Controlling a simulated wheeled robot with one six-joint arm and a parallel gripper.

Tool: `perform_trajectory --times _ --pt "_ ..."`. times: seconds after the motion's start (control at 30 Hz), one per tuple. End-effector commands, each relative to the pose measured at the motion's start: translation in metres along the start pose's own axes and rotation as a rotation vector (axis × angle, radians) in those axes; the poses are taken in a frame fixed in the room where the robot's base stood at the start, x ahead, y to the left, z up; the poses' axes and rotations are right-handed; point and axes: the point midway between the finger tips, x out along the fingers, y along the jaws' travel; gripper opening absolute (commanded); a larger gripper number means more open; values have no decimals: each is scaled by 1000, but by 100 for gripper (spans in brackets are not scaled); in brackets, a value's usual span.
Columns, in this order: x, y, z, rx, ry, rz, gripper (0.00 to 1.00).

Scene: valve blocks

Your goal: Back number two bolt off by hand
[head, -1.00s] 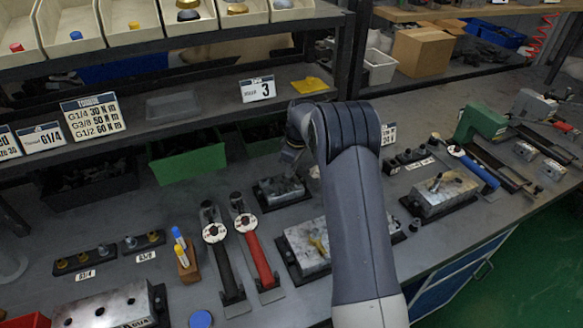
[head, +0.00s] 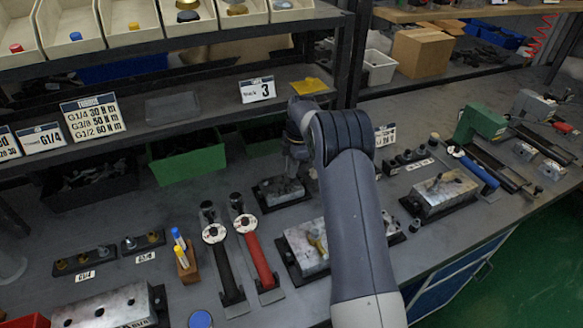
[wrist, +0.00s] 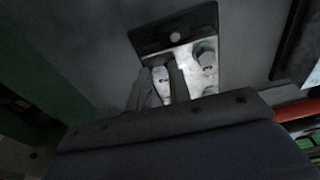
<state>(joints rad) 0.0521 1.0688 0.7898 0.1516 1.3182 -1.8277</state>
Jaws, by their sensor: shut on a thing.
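A small metal block (head: 279,191) on a dark base plate sits on the bench beneath my gripper (head: 296,165). The wrist view shows the same block (wrist: 186,56), with one hex-head bolt (wrist: 205,52) standing in it, clear of my fingers. My gripper (wrist: 163,84) is at the block's near left part, its dark fingers closed around a pale metal piece that looks like another bolt. The lower part of this held bolt is hard to see, so I cannot tell how far it is threaded in. No bolt number is readable.
A black-handled wrench (head: 222,255) and a red-handled wrench (head: 257,250) lie left of the block. A larger block (head: 305,247) with a yellowish fitting is in front. A shelf post (head: 348,75) and a green bin (head: 187,165) stand behind. Another block (head: 440,190) is at right.

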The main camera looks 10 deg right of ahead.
Motion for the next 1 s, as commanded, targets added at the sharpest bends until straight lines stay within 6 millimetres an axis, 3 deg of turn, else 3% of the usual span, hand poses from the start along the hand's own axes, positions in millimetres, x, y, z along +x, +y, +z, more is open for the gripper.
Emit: perform_trajectory --times 0.2,0.43,0.47,0.7,1.0 --pt "0 0 0 -105 0 -16 0" --pt "0 0 0 -108 0 -17 0" --pt "0 0 0 -108 0 -17 21" --pt "0 0 0 -107 0 -16 41" --pt "-2 0 0 -106 0 -15 44"
